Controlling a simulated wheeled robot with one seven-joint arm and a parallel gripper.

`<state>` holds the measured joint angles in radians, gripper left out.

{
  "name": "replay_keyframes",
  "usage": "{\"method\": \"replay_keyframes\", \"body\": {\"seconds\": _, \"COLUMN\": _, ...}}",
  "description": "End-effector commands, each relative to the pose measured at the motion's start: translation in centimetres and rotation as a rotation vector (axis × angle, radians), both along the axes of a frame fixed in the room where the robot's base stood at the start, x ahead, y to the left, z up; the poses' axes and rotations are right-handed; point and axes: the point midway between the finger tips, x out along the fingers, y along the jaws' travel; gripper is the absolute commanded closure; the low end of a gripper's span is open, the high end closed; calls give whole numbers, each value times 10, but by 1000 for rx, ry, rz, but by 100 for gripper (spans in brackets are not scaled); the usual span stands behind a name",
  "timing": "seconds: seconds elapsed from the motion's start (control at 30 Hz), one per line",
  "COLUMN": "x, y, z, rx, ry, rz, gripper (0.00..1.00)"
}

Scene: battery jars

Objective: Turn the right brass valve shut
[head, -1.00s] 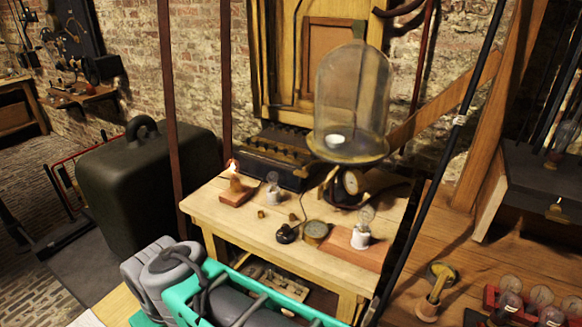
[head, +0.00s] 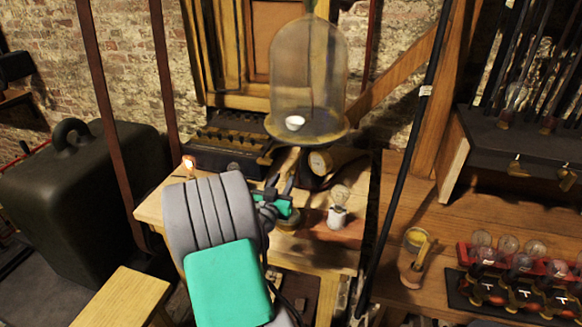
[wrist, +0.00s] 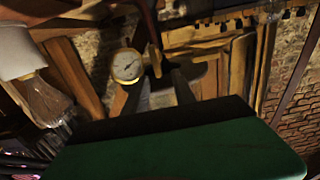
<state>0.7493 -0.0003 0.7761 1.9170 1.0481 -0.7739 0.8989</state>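My gripper (head: 279,184) is raised over the wooden table in front of the pump stand under the glass bell jar (head: 308,75). In the wrist view, its two fingers (wrist: 161,78) stand apart, with a narrow gap between them. A small brass-coloured fitting (wrist: 155,60) shows just past the fingertips; I cannot tell whether it is the right valve or whether they touch it. The round dial gauge (head: 320,163) is just right of the gripper in the head view and left of the fingers in the wrist view (wrist: 127,66). The valves are not clear in the head view.
A bulb in a white socket (head: 338,207) stands on the table, right of my gripper. A dark slanted pole (head: 400,160) crosses the right side. Bulbs in a red rack (head: 510,258) stand at far right.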

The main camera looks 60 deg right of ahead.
Motion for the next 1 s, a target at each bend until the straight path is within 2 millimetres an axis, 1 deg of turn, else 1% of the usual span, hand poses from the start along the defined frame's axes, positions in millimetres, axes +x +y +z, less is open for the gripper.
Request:
{"method": "replay_keyframes", "body": {"seconds": 0.07, "x": -4, "y": -6, "z": 2, "rx": -18, "ry": 2, "rz": 0, "gripper": 68}}
{"method": "replay_keyframes", "body": {"seconds": 0.17, "x": -2, "y": -19, "z": 4, "rx": -20, "ry": 0, "rz": 0, "gripper": 68}}
{"method": "replay_keyframes", "body": {"seconds": 0.4, "x": 5, "y": -64, "z": 4, "rx": -18, "ry": 0, "rz": 0, "gripper": 68}}
{"method": "replay_keyframes", "body": {"seconds": 0.5, "x": 8, "y": -75, "z": 3, "rx": -18, "ry": 0, "rz": 2, "gripper": 68}}
{"method": "replay_keyframes", "body": {"seconds": 0.6, "x": 9, "y": -79, "z": 2, "rx": -19, "ry": 1, "rz": 3, "gripper": 68}}
{"method": "replay_keyframes", "body": {"seconds": 0.8, "x": 9, "y": -79, "z": 2, "rx": -19, "ry": 0, "rz": 4, "gripper": 69}}
{"method": "replay_keyframes", "body": {"seconds": 1.0, "x": 9, "y": -79, "z": 2, "rx": -18, "ry": 0, "rz": 4, "gripper": 85}}
